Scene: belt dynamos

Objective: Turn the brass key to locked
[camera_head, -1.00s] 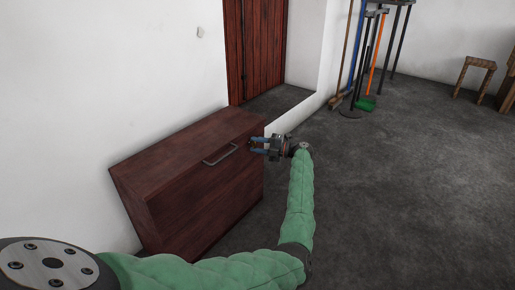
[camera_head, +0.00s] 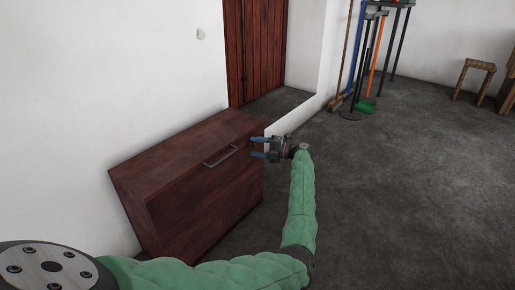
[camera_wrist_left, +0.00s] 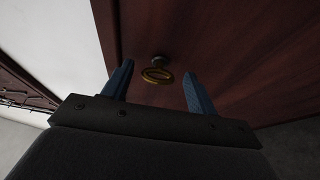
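The brass key (camera_wrist_left: 158,75) sticks out of the front of a dark red-brown wooden cabinet (camera_head: 205,205). In the left wrist view its ring-shaped bow lies between the two blue fingertips of my left gripper (camera_wrist_left: 158,82), with gaps on both sides. The left gripper (camera_head: 258,147) is open at the cabinet's right front edge in the head view, fingers pointing at the cabinet. The key is too small or hidden to make out in the head view. My right gripper is not in view.
A metal handle (camera_head: 220,156) sits on the cabinet front, left of my gripper. A white wall stands behind the cabinet, with a red wooden door (camera_head: 262,50) beyond. Brooms and tools (camera_head: 365,65) and a stool (camera_head: 475,78) stand far back. The floor on the right is clear.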

